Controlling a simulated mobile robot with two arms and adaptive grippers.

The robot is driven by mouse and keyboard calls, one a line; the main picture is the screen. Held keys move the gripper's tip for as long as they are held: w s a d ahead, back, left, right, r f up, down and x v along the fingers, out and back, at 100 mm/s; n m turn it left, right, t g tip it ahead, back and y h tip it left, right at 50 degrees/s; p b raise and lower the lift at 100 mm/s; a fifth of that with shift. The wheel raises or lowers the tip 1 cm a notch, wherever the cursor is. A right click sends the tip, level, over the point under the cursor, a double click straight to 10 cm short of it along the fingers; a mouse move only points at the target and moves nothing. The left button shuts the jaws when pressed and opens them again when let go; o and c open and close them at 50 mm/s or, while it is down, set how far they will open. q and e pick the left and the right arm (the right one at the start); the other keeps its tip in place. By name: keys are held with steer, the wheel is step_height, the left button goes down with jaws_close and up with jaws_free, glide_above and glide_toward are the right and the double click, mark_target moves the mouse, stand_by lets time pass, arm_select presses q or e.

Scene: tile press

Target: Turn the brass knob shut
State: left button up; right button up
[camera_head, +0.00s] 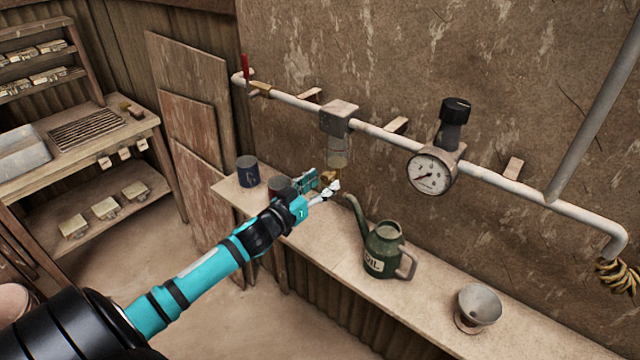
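A small brass knob (327,177) shows at the bottom of a clear bowl (337,154), which hangs under a grey filter block (338,118) on the white pipe. My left gripper (331,187) is at the brass knob, with its pale fingertips just below and to the right of it. The fingers partly hide the knob. I cannot tell whether they touch it or how far they are closed. My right gripper is not in view.
The pipe (385,136) carries a gauge (431,174), a black-capped regulator (453,125) and a red-handled valve (245,67).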

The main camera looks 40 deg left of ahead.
arm_select(q)
jaws_close()
steer(key=shift+m, duration=0.4)
steer(key=m, duration=0.3)
steer(key=shift+m+p, duration=0.3)
steer(key=m, duration=0.4)
steer(key=shift+m, duration=0.3)
steer(key=m, duration=0.4)
steer(key=shift+m, duration=2.3)
